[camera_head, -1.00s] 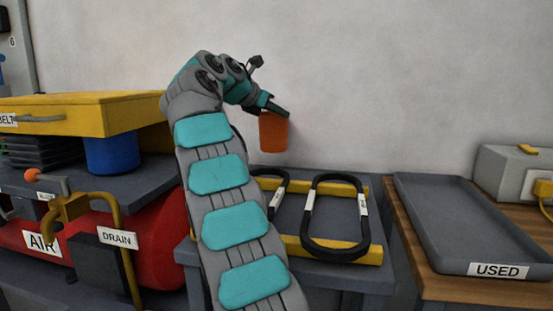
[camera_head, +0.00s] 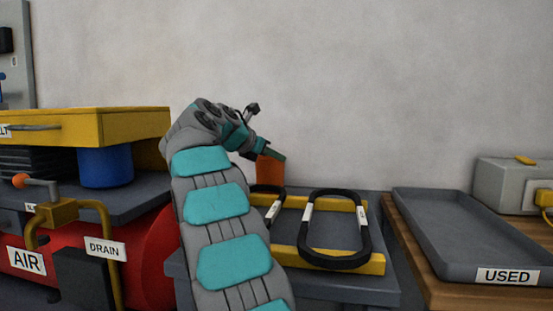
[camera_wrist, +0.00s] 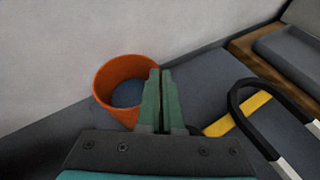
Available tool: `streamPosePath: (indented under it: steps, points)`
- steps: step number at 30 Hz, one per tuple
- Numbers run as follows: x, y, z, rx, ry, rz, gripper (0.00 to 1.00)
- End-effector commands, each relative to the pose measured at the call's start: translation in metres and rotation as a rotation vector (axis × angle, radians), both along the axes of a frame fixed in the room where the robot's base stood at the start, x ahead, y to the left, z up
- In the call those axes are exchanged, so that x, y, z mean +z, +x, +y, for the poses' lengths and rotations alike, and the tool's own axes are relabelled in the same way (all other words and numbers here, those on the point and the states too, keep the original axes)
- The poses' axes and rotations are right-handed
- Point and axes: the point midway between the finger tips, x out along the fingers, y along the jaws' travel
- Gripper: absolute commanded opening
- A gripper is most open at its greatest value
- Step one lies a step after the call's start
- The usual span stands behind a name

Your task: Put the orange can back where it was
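The orange can (camera_head: 270,170) is open-topped and upright, at the back of the grey bench behind two black-handled yellow bars. My gripper (camera_head: 279,156) reaches it from above. In the wrist view, the two green fingers (camera_wrist: 160,74) are close together at the right-hand rim of the can (camera_wrist: 109,82), with its wall seemingly pinched between them. The can's inside shows a dark grey-blue bottom. Whether its base touches the bench is unclear, as my arm and the front objects hide part of it.
Black handles on yellow bars (camera_head: 346,260) lie on the bench in front of the can. A grey tray marked USED (camera_head: 440,262) stands to the right. At left are a blue can (camera_head: 105,167), a yellow drawer box (camera_head: 85,126) and a red air tank (camera_head: 150,265). The wall is close behind.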

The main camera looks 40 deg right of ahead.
Motion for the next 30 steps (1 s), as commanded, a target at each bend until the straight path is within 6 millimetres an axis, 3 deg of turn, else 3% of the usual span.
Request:
streamPosePath:
  steps: [3,12,25,30]
  points:
    - [0.0,0.0,0.0,0.0,-0.002,0.0,0.0]
    - [-0.002,0.0,0.0,0.0,-0.001,0.0,0.33]
    - [0.0,0.0,0.0,0.0,0.0,0.0,0.33]
    - [0.012,-0.003,0.019,0.002,-0.001,0.0,0.33]
